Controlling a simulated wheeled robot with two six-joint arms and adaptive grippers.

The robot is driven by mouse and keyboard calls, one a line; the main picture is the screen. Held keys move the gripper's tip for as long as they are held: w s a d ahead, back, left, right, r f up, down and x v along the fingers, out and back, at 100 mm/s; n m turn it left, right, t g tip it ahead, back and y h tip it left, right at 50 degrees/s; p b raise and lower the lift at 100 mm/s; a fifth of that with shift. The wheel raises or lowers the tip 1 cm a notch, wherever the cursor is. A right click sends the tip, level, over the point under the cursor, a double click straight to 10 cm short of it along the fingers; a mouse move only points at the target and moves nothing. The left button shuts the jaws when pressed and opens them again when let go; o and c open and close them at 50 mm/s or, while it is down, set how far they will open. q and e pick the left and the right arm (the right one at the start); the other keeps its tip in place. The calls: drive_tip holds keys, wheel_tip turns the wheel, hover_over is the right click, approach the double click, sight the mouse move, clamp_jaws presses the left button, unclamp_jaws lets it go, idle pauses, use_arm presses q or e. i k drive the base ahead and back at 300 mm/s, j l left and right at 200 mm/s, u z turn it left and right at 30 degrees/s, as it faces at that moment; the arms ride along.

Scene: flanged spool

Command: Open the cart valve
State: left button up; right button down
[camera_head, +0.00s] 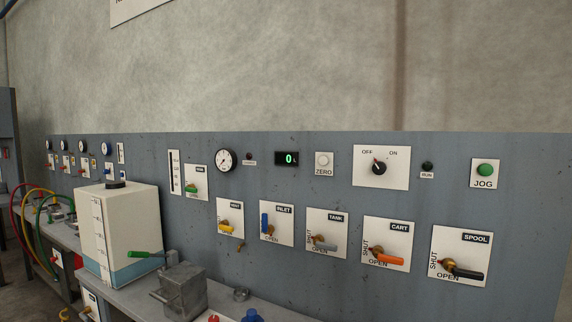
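The cart valve has an orange lever (389,260) on a brass body, on a white plate labelled CART (399,227) on the blue-grey panel. SHUT is printed upright to the left of the body and OPEN below it. The lever lies nearly level and points right, just above the word OPEN. Neither of my grippers is in view.
Beside it are the tank valve (326,245) with a grey lever and the spool valve (465,271) with a black lever. The inlet valve's blue lever (264,222) stands upright. A white tank (119,229) and a metal block (180,289) stand on the bench below.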

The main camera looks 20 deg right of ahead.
sight(378, 251)
drive_tip(key=z, duration=1.4)
